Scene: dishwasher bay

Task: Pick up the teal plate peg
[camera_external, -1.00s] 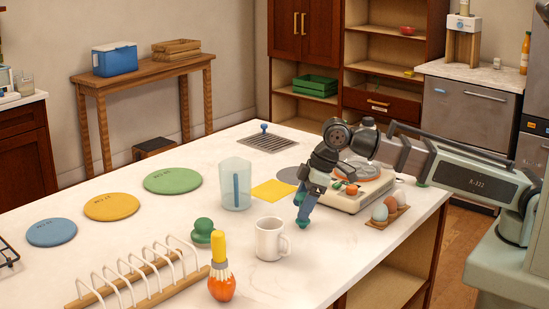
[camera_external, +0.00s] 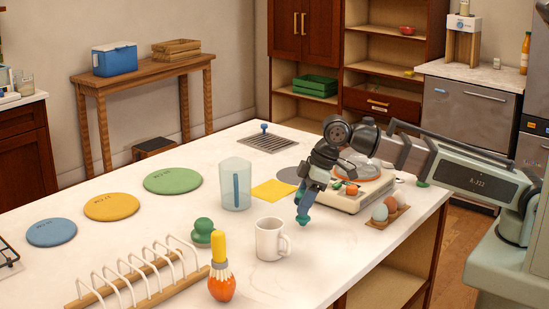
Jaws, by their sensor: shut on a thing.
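My gripper (camera_external: 305,205) points down over the counter, right of the white mug (camera_external: 268,240) and in front of the kitchen scale. It is shut on the teal plate peg (camera_external: 302,220), whose small teal end shows below the fingertips. The fingers hide the rest of the peg. I cannot tell clearly whether its lower end touches the counter.
A green knobbed object (camera_external: 202,231), an orange-and-yellow brush (camera_external: 220,270) and a wooden plate rack (camera_external: 140,285) stand at front left. A clear jug (camera_external: 235,184) is behind the mug. The scale (camera_external: 355,196) and egg tray (camera_external: 388,216) are at right.

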